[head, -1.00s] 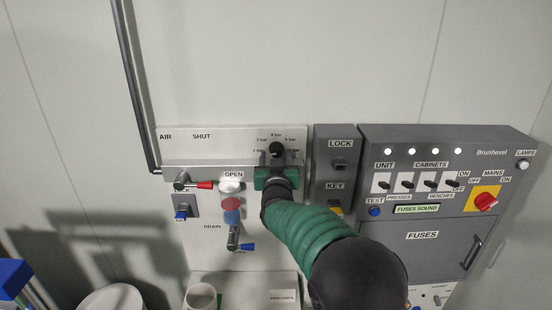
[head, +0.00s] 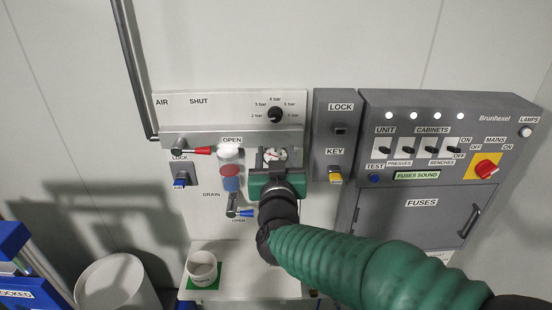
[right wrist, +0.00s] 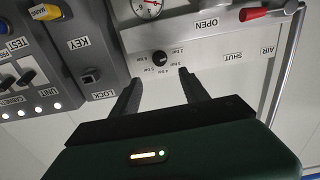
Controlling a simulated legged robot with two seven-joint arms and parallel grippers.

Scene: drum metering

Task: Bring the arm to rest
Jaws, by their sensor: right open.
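My right gripper (head: 275,158) is open and empty in the head view, in front of the air panel (head: 180,113) and below the black pressure knob (head: 275,115). Its green sleeved arm reaches in from the lower right. In the right wrist view the two dark fingers (right wrist: 160,88) stand apart, with the knob (right wrist: 160,58) visible beyond and between them and no contact to be seen. A round gauge (right wrist: 148,8) shows at the top of that view. In the head view the gripper partly covers the area below the knob. My left gripper is not in view.
The red-handled valve (head: 200,150) and blue-handled drain valve (head: 240,212) stick out left of my gripper. The lock and key box (head: 335,110) and fuse cabinet (head: 420,205) are to the right. A white cup (head: 202,268) on a green mat and a white bin (head: 115,285) stand below.

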